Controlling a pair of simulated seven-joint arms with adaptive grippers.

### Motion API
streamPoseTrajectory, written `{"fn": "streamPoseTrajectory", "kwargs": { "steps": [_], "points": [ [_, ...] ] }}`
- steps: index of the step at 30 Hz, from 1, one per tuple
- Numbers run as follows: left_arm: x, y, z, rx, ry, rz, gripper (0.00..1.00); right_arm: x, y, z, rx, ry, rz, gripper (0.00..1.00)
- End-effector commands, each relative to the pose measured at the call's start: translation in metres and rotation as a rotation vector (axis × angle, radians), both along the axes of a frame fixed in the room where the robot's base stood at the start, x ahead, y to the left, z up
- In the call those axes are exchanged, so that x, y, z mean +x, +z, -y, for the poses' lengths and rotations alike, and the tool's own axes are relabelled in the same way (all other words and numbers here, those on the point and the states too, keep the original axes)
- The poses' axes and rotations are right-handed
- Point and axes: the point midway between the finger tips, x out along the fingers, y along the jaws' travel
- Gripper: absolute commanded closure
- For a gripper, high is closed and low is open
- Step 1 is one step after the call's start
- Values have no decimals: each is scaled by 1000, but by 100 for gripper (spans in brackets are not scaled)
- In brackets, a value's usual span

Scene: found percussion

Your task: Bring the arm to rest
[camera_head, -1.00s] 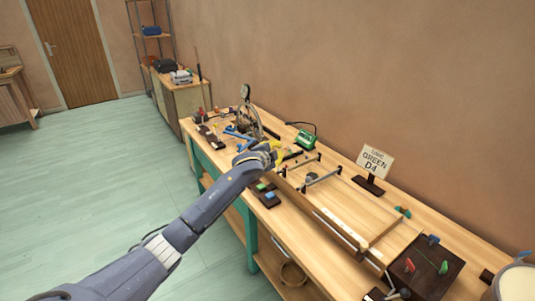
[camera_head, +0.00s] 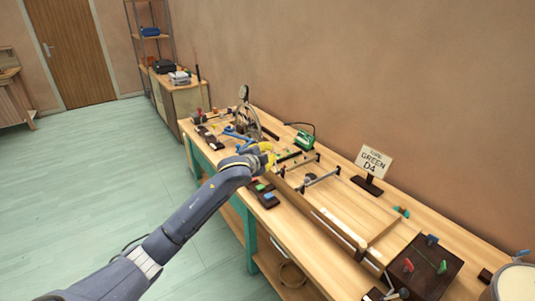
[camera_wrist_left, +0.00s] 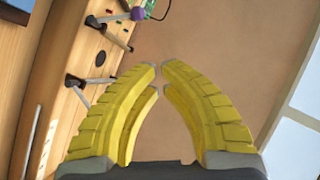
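My left arm reaches in from the lower left in the head view. Its yellow-fingered left gripper (camera_head: 268,153) is above the near side of the workbench (camera_head: 400,232), close to the tool rows. In the left wrist view the two yellow fingers of the gripper (camera_wrist_left: 160,66) lean together, tips almost meeting. Nothing is between them; behind them are the plain wall and the tilted bench edge. My right gripper is in neither view.
A dark block with green and blue pieces (camera_head: 264,194) lies just below the gripper. Clamp rods (camera_head: 320,178), a green device (camera_head: 304,140), a GREEN D4 sign (camera_head: 374,161) and a dark board (camera_head: 424,268) are on the bench. Open floor (camera_head: 80,190) lies left.

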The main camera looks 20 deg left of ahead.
Motion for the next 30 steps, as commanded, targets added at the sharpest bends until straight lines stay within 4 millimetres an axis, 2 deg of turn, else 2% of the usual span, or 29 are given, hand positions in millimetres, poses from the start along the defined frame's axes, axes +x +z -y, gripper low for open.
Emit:
{"fn": "streamPoseTrajectory", "kwargs": {
  "steps": [5, 8, 11, 13, 17, 21, 26, 30],
  "points": [
    [0, 0, 0, 0, 0, -1, 100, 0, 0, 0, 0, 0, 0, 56],
    [-5, -8, 3, -3, 1, -9, 100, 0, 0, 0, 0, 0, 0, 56],
    [-19, -28, 10, -10, 4, -32, 100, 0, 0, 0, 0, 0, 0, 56],
    [-35, -49, 15, -19, 13, -56, 100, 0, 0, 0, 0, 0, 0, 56],
    [-77, -95, 25, -39, 40, -115, 100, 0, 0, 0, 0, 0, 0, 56],
    [-128, -139, 31, -61, 85, -178, 100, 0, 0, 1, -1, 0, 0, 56],
    [-191, -180, 31, -84, 151, -249, 100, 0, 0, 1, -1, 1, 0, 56],
    [-249, -210, 26, -103, 222, -314, 100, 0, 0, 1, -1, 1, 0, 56]
  ]
}}
